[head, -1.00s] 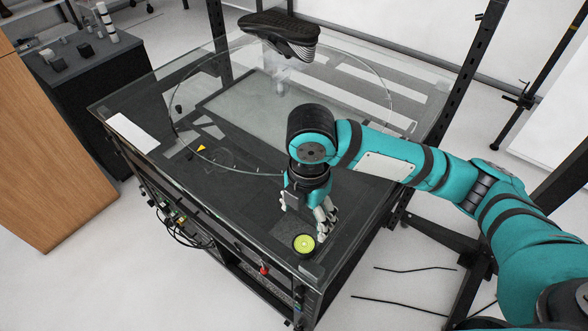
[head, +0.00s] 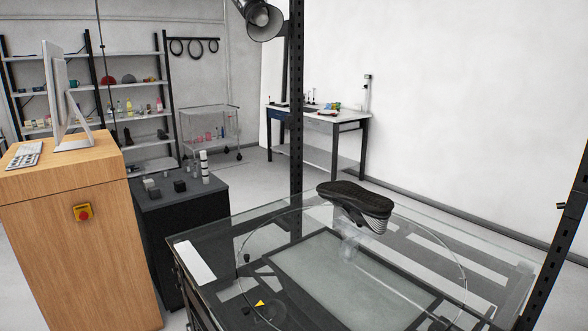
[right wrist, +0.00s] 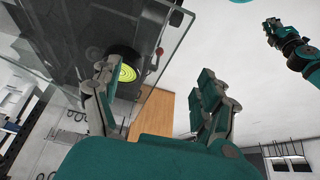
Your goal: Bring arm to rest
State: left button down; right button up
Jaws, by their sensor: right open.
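My right gripper (right wrist: 160,88) is open and empty in the right wrist view, its two fingers spread wide apart. Beyond its left finger is a round yellow-green button (right wrist: 127,74), partly covered by that finger; I cannot tell how far apart they are. A teal arm hangs at the upper right of that view, with what looks like my left gripper (right wrist: 271,29) at its end, too small to read. Neither gripper is in the head view. A glass turntable disc (head: 455,262) lies on the table, with a dark shoe (head: 358,202) above it on a clear stand.
The table (head: 212,232) has a black post (head: 297,110) at its back and another at the right. A wooden cabinet (head: 80,245) with a red stop button (head: 82,211) and a dark side cabinet (head: 180,215) stand left. Shelves (head: 140,85) stand behind.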

jog(key=s+d+f+m+h, duration=0.35)
jog(key=s+d+m, duration=0.35)
jog(key=d, duration=0.3)
notch_tip(320, 180, down, 26)
jog(key=s+g, duration=0.1)
jog(key=g, duration=0.1)
jog(key=s+d+f+n, duration=0.1)
jog(key=s+d+f, duration=0.1)
jog(key=s+f, duration=1.4)
jog(key=shift+s+d+f+g, duration=0.25)
jog(key=shift+s+g, duration=0.15)
